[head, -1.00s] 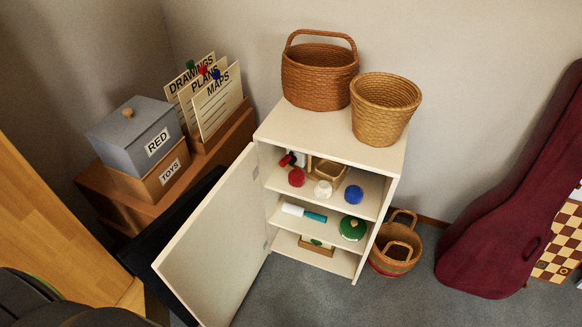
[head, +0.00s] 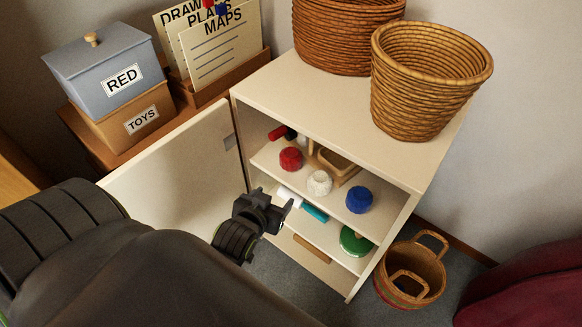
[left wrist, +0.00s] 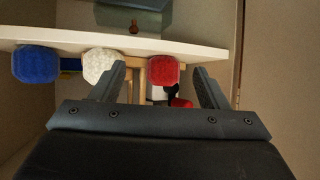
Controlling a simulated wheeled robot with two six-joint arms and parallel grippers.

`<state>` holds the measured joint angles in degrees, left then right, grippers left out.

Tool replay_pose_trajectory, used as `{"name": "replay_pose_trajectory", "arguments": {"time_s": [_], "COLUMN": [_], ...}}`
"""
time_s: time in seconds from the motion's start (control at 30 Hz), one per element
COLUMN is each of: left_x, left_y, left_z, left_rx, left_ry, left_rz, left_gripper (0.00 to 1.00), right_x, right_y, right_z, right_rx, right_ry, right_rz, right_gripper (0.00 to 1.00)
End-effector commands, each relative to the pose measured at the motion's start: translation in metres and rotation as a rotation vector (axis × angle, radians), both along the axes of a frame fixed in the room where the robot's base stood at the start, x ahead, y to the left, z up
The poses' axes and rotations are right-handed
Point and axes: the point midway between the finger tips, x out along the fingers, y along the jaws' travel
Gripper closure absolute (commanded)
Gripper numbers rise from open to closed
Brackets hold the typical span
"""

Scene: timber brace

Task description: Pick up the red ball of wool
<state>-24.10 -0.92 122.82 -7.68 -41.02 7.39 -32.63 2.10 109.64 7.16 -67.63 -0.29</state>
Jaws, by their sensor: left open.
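The red ball of wool (head: 291,159) sits on the upper shelf of the white open cabinet (head: 350,112), left of a white ball (head: 319,183) and a blue ball (head: 359,199). My left gripper (head: 279,206) is open and empty in front of the cabinet, a little below and in front of the red ball. In the left wrist view, which looks upside down, the red ball (left wrist: 163,70) appears between the two fingertips, nearer the right one, and beyond them. The left finger overlaps the edge of the white ball (left wrist: 103,66) in the picture. My right gripper is not in view.
The open cabinet door (head: 180,170) stands left of my gripper. A teal-and-white item (head: 314,213) and a green round item (head: 355,241) lie on the shelf below. Two baskets stand on top.

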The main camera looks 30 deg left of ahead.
Motion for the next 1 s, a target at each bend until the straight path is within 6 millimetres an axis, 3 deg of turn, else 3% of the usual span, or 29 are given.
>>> {"name": "replay_pose_trajectory", "arguments": {"time_s": [0.2, 0.33, 0.47, 0.8, 1.0], "left_x": [-0.005, -0.005, 0.009, 0.071, 0.097], "left_y": [0.002, 0.003, 0.006, 0.022, 0.028], "left_z": [0.048, 0.060, 0.056, 0.028, 0.017], "left_rx": [0.005, 0.006, 0.007, 0.008, 0.005], "left_ry": [-0.125, -0.151, -0.156, -0.154, -0.153], "left_rz": [0.030, 0.036, 0.034, 0.035, 0.036], "left_gripper": [0.32, 0.32, 0.32, 0.32, 0.32], "right_x": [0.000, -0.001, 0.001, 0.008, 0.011], "right_y": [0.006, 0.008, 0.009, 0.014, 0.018], "right_z": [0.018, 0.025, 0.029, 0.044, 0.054], "right_rx": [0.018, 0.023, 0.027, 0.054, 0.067], "right_ry": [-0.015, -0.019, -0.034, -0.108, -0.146], "right_rz": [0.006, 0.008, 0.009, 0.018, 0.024], "right_gripper": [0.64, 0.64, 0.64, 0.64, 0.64]}}
